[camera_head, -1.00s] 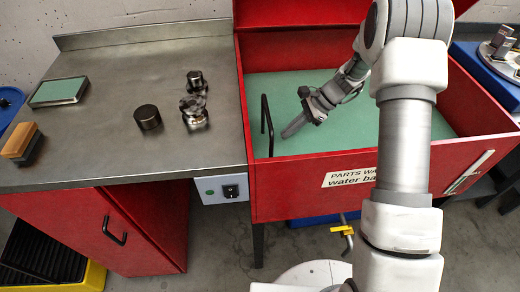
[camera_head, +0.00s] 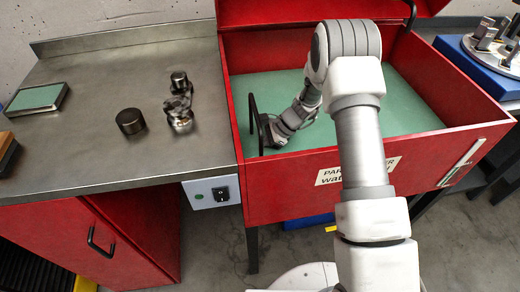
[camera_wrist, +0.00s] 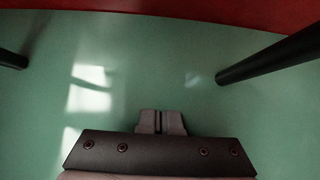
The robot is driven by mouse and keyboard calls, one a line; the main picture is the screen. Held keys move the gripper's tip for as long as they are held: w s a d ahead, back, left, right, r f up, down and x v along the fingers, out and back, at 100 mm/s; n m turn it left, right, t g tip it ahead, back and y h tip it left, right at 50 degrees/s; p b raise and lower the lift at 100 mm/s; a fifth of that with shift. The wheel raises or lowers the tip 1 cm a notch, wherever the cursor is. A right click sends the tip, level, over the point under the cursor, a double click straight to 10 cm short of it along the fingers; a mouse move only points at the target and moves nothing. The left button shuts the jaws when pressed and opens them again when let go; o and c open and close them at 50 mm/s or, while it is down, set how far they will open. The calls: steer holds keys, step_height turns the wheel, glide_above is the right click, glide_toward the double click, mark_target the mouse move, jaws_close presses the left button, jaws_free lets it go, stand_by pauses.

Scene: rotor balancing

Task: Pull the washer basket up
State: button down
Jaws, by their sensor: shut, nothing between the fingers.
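The parts washer is a red open tank (camera_head: 300,172) filled with opaque green liquid (camera_head: 410,105). A black handle (camera_head: 252,122), apparently the basket's, rises from the liquid at the tank's left side. The basket itself is hidden below the surface. My gripper (camera_head: 268,136) is low over the liquid, just right of the handle in the head view. In the wrist view, its fingers (camera_wrist: 161,122) are together and empty. Two black bars, one at the left (camera_wrist: 12,60) and one at the right (camera_wrist: 268,58), stand apart from the fingers. Whether the gripper touches the handle cannot be told.
The tank's red walls surround my gripper. A steel bench (camera_head: 90,145) on the left carries dark metal parts (camera_head: 130,121) and a green-topped block (camera_head: 37,99). A switch box (camera_head: 211,192) sits beside the tank's front left corner. A blue-based fixture (camera_head: 480,62) stands at the right.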

stand_by(0.3)
steer(key=r+p, duration=0.3)
steer(key=r, duration=0.3)
steer(key=r+p, duration=0.4)
steer(key=r, duration=0.1)
steer(key=r+p, duration=0.4)
steer(key=r, duration=0.2)
steer(key=shift+a+r, duration=0.3)
steer(key=shift+r, duration=0.3)
steer(key=shift+d+r, duration=0.1)
steer(key=p+v, duration=0.1)
steer(key=v, duration=1.6)
steer(key=shift+d+p, duration=0.4)
